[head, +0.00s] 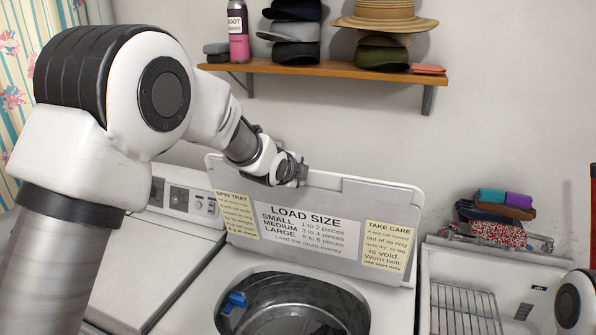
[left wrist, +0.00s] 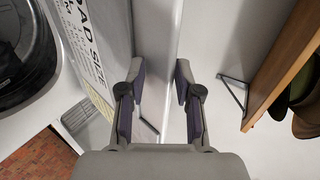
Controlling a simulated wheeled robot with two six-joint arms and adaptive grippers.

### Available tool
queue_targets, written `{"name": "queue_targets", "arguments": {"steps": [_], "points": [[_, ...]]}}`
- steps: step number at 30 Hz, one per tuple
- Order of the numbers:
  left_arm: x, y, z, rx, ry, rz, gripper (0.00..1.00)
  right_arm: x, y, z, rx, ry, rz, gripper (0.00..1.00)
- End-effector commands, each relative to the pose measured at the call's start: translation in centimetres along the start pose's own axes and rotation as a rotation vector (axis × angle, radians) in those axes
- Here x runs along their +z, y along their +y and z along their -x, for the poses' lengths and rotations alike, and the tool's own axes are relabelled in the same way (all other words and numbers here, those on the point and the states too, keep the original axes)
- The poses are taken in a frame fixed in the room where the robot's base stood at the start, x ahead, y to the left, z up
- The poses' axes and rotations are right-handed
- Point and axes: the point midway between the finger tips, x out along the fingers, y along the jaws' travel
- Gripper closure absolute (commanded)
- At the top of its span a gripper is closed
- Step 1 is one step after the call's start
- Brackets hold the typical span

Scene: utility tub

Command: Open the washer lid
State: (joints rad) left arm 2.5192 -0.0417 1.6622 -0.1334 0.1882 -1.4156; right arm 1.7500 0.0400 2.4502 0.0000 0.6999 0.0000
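The washer lid (head: 395,200) stands upright, leaning back near the wall, with its labelled inner face toward me. The washer (head: 205,305) is open below it and shows its round metal drum (head: 290,290). My left gripper (head: 302,172) is at the lid's top edge, left of its middle. In the left wrist view its two fingers (left wrist: 158,88) are spread apart, with the lid's pale edge (left wrist: 158,35) running between them; firm contact cannot be told. My right gripper is out of view.
A blue object (head: 235,299) sits at the drum's left rim. A wooden shelf (head: 330,71) with hats and a bottle is on the wall above. A white sink (head: 480,265) with a wire rack stands right. A white machine (head: 160,255) stands left.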

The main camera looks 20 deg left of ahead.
Motion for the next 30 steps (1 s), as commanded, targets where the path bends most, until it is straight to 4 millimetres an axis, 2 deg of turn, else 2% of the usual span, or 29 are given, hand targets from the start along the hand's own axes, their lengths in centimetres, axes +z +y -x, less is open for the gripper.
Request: {"name": "queue_targets", "arguments": {"steps": [1, 22, 26, 30], "points": [[0.0, 0.6, -0.2, 0.010, 0.000, -0.001, 0.64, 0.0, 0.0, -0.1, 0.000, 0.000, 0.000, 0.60], [0.0, -0.1, 0.1, -0.002, 0.000, 0.000, 0.64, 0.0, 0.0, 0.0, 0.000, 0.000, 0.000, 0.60], [0.0, -0.2, 1.6, -0.004, 0.000, 0.000, 0.64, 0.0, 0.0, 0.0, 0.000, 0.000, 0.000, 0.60], [0.0, -0.1, 4.8, -0.003, 0.000, 0.000, 0.64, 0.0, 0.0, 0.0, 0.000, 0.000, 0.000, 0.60]]}}
